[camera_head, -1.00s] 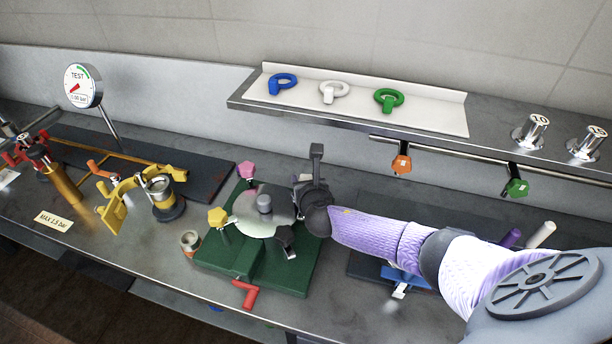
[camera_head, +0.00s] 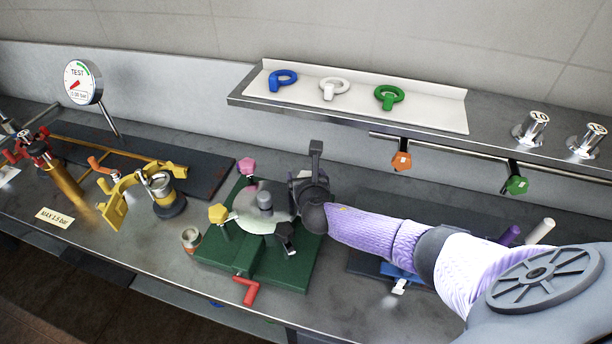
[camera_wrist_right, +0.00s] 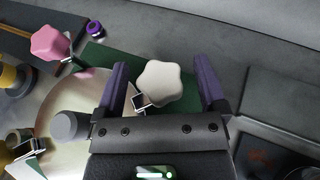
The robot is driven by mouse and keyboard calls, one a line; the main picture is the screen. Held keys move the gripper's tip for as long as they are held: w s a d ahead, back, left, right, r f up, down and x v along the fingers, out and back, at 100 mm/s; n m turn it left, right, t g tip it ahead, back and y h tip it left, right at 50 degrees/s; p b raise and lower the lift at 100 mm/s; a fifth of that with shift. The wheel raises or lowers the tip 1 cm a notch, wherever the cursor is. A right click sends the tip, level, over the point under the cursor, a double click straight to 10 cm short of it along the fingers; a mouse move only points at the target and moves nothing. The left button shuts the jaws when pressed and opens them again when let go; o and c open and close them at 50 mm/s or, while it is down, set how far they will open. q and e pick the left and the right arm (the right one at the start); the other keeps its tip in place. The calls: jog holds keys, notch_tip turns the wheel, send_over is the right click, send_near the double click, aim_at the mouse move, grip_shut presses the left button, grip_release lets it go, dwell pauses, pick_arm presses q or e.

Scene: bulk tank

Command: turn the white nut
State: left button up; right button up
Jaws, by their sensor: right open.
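The white nut (camera_wrist_right: 160,84) is a lobed knob beside a pale round plate (camera_wrist_right: 75,115) on a green base. In the right wrist view it sits between the two purple fingers of my right gripper (camera_wrist_right: 161,80), which is open with space on both sides of the nut. In the head view my right gripper (camera_head: 304,188) is at the right side of the plate (camera_head: 245,222) and hides the white nut. The green base (camera_head: 290,272) also carries a yellow nut (camera_head: 218,213), a pink nut (camera_head: 247,166) and a black nut (camera_head: 285,232). My left gripper does not show.
A red crank (camera_head: 247,289) sticks out in front of the base. A shelf above holds blue, white (camera_head: 333,89) and green rings. Orange and green knobs hang under it. A yellow clamp (camera_head: 125,195) and a gauge (camera_head: 83,83) stand at the left.

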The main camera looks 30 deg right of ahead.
jog(key=shift+s+a+r, duration=0.1)
jog(key=shift+s+r, duration=0.05)
jog(key=shift+s, duration=0.05)
jog(key=p+v, duration=0.4)
jog(key=v, duration=0.5)
jog(key=shift+s, duration=0.2)
jog(key=shift+a, duration=0.15)
